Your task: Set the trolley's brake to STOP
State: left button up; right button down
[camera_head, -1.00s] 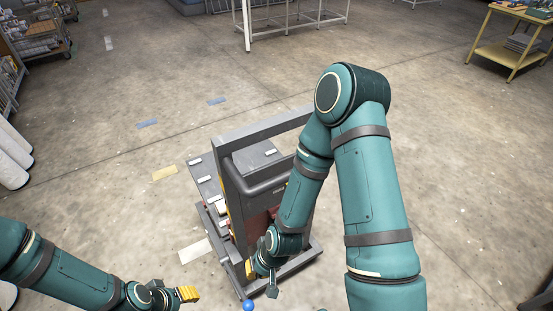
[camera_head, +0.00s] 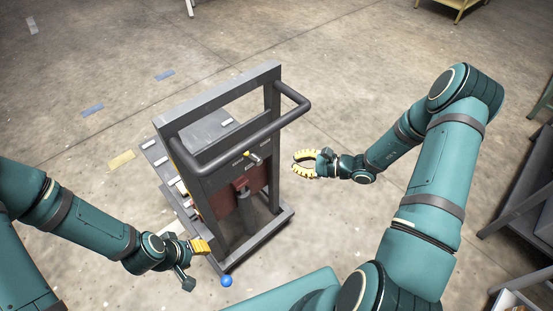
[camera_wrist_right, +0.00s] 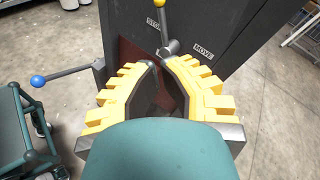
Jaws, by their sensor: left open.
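The grey trolley (camera_head: 225,150) stands upright in the middle of the head view, with a handlebar and a panel. On its panel is the brake lever (camera_head: 254,157) with a yellow knob. In the right wrist view the lever (camera_wrist_right: 165,25) points up from its pivot, between the STOP label (camera_wrist_right: 156,24) and the MOVE label (camera_wrist_right: 204,50). My right gripper (camera_head: 298,164) is open and empty, right of the panel and apart from the lever. My left gripper (camera_head: 205,246) is open at the trolley's lower left; I cannot tell whether it touches it.
A blue ball-ended handle (camera_head: 226,281) sticks out low near the trolley's front; it also shows in the right wrist view (camera_wrist_right: 38,80). A dark rack (camera_head: 515,200) stands at the far right.

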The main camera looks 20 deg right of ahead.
aim_at(255, 163)
jog(key=b+x, duration=0.1)
jog(key=x, duration=1.3)
jog(key=shift+s+a+r, duration=0.1)
jog(key=shift+s+a, duration=0.05)
jog(key=shift+s+a+f+b, duration=0.2)
jog(key=shift+a+f+b, duration=0.2)
jog(key=shift+a+b, duration=0.05)
jog(key=shift+a, duration=0.15)
jog(key=shift+s+d+r, duration=0.1)
jog(key=shift+d+r, duration=0.05)
jog(key=shift+d, duration=0.05)
